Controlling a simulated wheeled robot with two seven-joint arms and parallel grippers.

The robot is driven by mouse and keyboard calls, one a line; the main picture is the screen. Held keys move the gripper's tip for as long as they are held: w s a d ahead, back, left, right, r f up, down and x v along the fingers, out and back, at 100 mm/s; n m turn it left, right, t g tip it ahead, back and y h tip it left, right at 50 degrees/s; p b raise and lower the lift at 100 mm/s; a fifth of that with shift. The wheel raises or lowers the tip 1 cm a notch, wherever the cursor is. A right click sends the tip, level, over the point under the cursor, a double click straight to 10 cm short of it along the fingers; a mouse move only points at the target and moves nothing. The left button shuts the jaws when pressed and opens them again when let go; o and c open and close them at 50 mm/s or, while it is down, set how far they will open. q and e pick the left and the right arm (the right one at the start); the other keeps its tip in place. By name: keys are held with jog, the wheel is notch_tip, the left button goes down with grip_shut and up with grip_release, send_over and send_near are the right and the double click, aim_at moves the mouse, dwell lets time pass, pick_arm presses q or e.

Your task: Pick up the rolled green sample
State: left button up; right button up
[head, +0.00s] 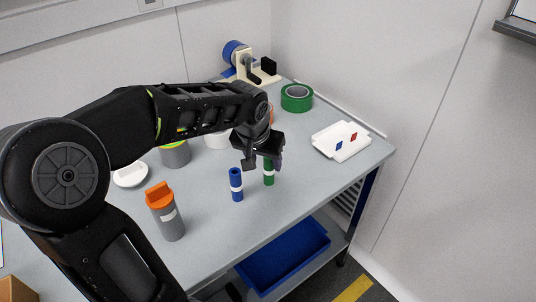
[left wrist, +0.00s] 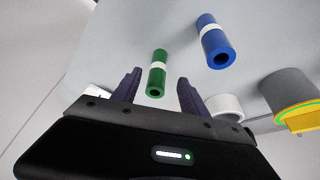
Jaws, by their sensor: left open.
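The rolled green sample (head: 269,176) is a small green tube with a white band, standing upright on the grey table. In the head view its upper part is hidden by my left gripper (head: 262,162), which is right above it. In the left wrist view the green sample (left wrist: 157,73) shows between the two dark fingers of my left gripper (left wrist: 160,88). The fingers are apart, and a gap shows on each side of the sample. My right gripper is in neither view.
A blue roll (head: 236,185) with a white band stands close to the left of the green one. A grey canister with an orange top (head: 165,212) stands at the front. Green tape (head: 296,97) and a white tray (head: 341,141) are behind and right. Bare table (head: 310,185) lies right of the sample.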

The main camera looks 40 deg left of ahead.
aim_at(270, 170)
pick_arm(q)
jog(key=shift+w+a, duration=0.15)
jog(key=shift+r, duration=0.1)
jog(key=shift+x, duration=1.25)
jog(key=shift+d+x, duration=0.15)
jog(key=shift+x, duration=1.2)
jog(key=shift+d+x, duration=0.1)
jog(key=shift+x, duration=1.2)
jog(key=shift+w, duration=0.15)
jog(key=shift+c, duration=0.4)
grip_shut()
